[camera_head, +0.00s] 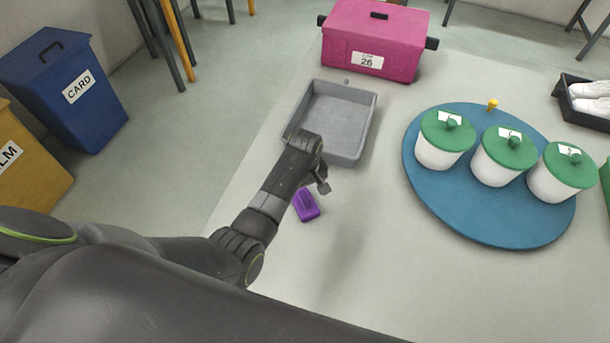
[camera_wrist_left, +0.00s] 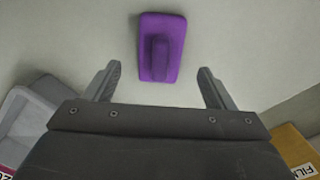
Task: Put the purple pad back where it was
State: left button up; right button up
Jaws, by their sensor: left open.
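The purple pad (camera_head: 306,205) lies on the pale table, in front of the grey tray. It is a flat block with a raised grip along its middle. In the left wrist view the purple pad (camera_wrist_left: 161,47) lies ahead of the fingers, apart from them. My left gripper (camera_head: 322,185) is just above and beside the pad. In the left wrist view the left gripper (camera_wrist_left: 158,82) has its two fingers spread, with nothing between them. My right gripper is not in view.
The grey tray (camera_head: 367,130) looks empty. A pink box (camera_head: 340,50) labelled 26 stands behind it. A blue round board (camera_head: 470,215) with white green-lidded pots is at right. A dark tray (camera_head: 565,100) holds white shoes. Blue (camera_head: 40,105) and yellow (camera_head: 30,185) bins stand left.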

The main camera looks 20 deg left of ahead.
aim_at(305, 198)
pick_arm(q)
notch_tip(305, 198, up, 7)
jog(key=shift+p, duration=0.3)
dwell(0.5)
